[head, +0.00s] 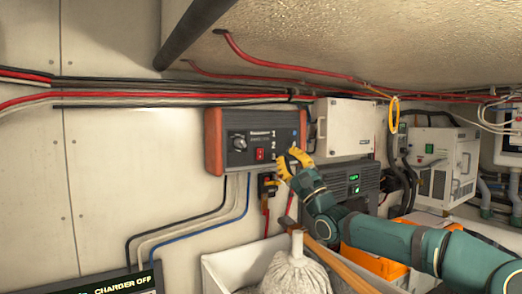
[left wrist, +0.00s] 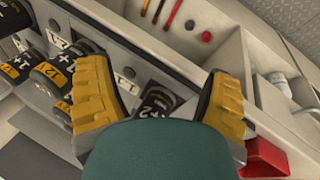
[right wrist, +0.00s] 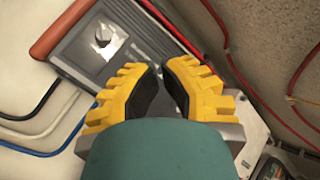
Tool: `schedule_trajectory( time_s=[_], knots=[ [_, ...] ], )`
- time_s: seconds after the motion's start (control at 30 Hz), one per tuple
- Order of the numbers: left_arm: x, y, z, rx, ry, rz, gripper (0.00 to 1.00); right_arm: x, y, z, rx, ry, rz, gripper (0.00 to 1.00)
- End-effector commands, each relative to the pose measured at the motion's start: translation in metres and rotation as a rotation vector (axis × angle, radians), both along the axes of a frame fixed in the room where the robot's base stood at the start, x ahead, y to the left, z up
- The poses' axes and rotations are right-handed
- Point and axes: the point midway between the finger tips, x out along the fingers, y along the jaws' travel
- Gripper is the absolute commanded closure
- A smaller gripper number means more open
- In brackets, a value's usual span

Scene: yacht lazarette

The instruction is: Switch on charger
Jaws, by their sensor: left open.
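The charger panel (head: 245,138) is a grey box with red-brown ends on the wall. It has a dark knob (head: 238,142), a red rocker switch (head: 260,154) and the numerals 1 and 2. A display (head: 125,282) at the lower left reads CHARGER OFF. My right gripper (head: 288,160) is at the panel's lower right, right of the red switch; contact cannot be told. In the right wrist view its fingertips (right wrist: 158,68) are close together with a narrow gap and nothing visible between them, and they hide the switch. My left gripper (left wrist: 160,72) is open and empty above black-and-yellow labelled parts.
A mop head (head: 295,272) and wooden handle are below. A red container (left wrist: 268,158) shows in the left wrist view.

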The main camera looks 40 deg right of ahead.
Motion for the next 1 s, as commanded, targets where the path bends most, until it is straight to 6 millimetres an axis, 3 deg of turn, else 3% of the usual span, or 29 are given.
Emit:
schedule_trajectory(
  time_s=[0.57,1.0],
  knots=[
    [0.000,0.000,0.001,0.000,0.000,0.001,0.20,0.001,0.000,0.004,0.001,-0.007,0.005,1.00],
    [0.000,0.001,0.014,-0.001,0.000,0.000,0.20,0.041,-0.005,0.012,0.004,-0.010,0.006,1.00]
  ],
)
